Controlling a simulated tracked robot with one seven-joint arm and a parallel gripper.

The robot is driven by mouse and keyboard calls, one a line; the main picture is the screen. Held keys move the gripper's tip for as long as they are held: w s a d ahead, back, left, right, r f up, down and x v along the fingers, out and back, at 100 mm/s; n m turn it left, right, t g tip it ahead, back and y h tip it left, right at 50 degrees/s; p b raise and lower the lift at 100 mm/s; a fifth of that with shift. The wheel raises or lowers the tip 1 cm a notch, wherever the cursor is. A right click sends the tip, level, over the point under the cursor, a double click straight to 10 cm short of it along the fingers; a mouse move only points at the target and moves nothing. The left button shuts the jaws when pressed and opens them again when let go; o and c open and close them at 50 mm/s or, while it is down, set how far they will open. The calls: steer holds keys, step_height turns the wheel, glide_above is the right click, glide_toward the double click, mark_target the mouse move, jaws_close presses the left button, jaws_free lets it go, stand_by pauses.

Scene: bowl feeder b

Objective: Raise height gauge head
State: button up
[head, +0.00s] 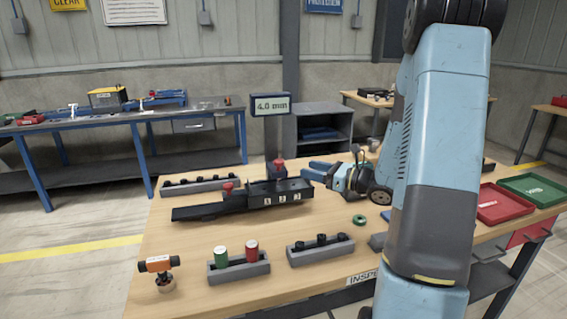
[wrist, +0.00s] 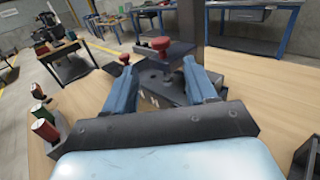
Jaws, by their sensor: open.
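The black gauge fixture (head: 232,202) lies on the wooden bench. A red knob (head: 278,165) tops a dark post at its back, apparently the height gauge head; in the wrist view this knob (wrist: 161,44) sits on a short stem. A second red knob (head: 227,187) stands on the fixture's left part, and shows in the wrist view (wrist: 124,58). My gripper (head: 312,170) is open and empty, to the right of the gauge head. In the wrist view, the gauge knob shows between and beyond the blue fingers. I cannot tell any contact.
A sign (head: 271,104) reads 4.0 mm behind the fixture. A grey rack (head: 240,272) holds green and red cylinders; another rack (head: 322,254) holds black pieces. A red tray (head: 500,206) and green tray (head: 532,190) lie right. The bench's front left has an orange-topped tool (head: 158,266).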

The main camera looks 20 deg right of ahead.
mark_target(279, 160)
steer(key=x, duration=1.2)
jaws_close()
stand_by(0.3)
